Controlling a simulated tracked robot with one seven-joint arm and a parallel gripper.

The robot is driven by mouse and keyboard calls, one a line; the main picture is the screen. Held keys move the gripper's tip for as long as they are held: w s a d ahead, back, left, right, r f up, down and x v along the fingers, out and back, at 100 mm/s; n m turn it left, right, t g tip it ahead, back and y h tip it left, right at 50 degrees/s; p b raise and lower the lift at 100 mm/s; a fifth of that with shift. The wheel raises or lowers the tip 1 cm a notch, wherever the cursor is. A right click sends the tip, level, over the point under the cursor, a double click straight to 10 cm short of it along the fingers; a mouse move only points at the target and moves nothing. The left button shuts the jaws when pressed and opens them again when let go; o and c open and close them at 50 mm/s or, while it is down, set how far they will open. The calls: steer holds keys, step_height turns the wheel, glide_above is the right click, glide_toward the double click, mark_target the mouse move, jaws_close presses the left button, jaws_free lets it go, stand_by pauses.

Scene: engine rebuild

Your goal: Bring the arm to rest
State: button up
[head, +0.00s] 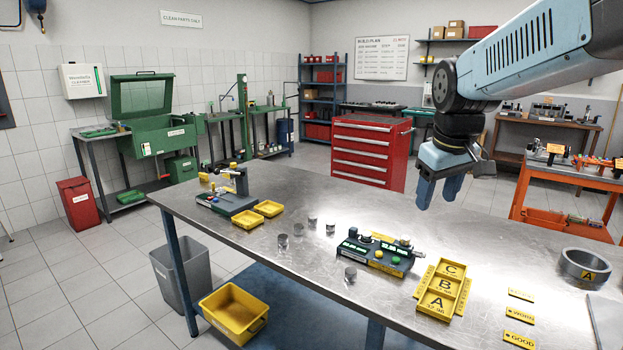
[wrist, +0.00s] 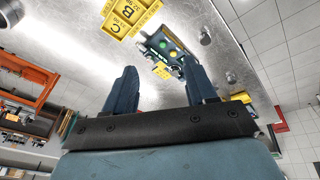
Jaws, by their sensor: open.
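My arm (head: 530,50) reaches in from the upper right in the head view. My gripper (head: 438,190) hangs above the back part of the metal workbench (head: 300,205), fingers pointing down and apart. In the wrist view my gripper (wrist: 158,85) is open, with nothing between its fingers. The bench surface lies well beyond the fingertips, with a gauge device (wrist: 165,47) in sight past them.
On the bench stand the gauge device (head: 375,255), a yellow A/B/C tray (head: 437,312), several small metal cylinders (head: 283,241), two yellow bins (head: 247,222) and a metal ring (head: 583,266). A red tool cabinet (head: 365,150) stands behind the bench.

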steer(key=s+f+m+t, duration=0.2)
steer(key=s+m, duration=0.1)
steer(key=s, duration=0.9)
steer(key=shift+s+a+f+m, duration=0.2)
steer(key=shift+s+f+m, duration=0.05)
steer(key=shift+s+m, duration=0.15)
stand_by(2.6)
